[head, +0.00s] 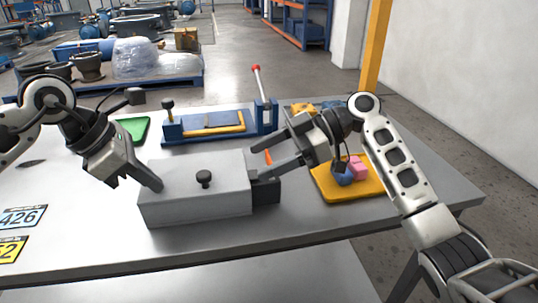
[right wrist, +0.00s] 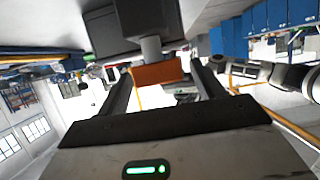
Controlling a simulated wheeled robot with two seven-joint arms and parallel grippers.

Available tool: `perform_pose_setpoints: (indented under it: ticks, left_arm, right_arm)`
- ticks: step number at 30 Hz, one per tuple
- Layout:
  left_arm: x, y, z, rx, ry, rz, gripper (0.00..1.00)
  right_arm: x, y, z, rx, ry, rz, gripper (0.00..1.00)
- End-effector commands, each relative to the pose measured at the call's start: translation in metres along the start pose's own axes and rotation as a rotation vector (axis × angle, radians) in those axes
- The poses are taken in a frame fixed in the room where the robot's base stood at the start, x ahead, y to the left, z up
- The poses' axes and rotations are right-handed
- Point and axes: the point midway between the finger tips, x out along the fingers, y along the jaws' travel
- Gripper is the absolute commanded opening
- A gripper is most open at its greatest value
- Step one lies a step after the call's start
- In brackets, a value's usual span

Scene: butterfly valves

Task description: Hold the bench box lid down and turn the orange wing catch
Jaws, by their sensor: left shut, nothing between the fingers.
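The grey bench box (head: 195,205) stands on the table with a black knob (head: 204,178) on its lid. A dark block (head: 266,191) is at its right end. The orange wing catch (head: 267,156) shows by that end; in the right wrist view the catch (right wrist: 158,73) sits on a grey stem. My left gripper (head: 156,186) is shut and empty, its tip at the lid's left end; whether it presses the lid, I cannot tell. My right gripper (head: 256,158) is open, its fingers on either side of the catch, with gaps visible in the right wrist view (right wrist: 163,75).
Behind the box is a blue fixture (head: 210,124) with a red-knobbed lever (head: 258,80). A yellow tray (head: 345,185) with blue and pink pieces lies to the right. A green piece (head: 132,128) and number plates (head: 20,218) are on the left. The table front is clear.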

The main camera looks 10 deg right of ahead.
Motion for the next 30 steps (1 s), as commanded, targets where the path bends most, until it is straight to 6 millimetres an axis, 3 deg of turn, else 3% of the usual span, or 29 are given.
perform_pose_setpoints:
  ticks: [1, 4, 17, 30]
  left_arm:
    - [0.0052, -0.0024, -0.004, -0.003, 0.013, -0.012, 0.0]
    - [0.0052, -0.0024, -0.004, -0.003, 0.013, -0.012, 0.0]
    - [0.0053, -0.0021, -0.0041, -0.003, 0.013, -0.011, 0.0]
    - [0.0052, -0.0019, -0.0043, -0.003, 0.013, -0.01, 0.0]
  right_arm:
    - [0.0001, 0.0, 0.0006, 0.0, 0.0, 0.0, 0.52]
    - [0.0, -0.0001, 0.0007, 0.0, 0.0, 0.0, 0.25]
    - [0.0003, -0.001, 0.0019, 0.026, -0.004, 0.056, 0.24]
    - [0.0006, -0.002, 0.003, 0.159, -0.008, 0.379, 0.24]
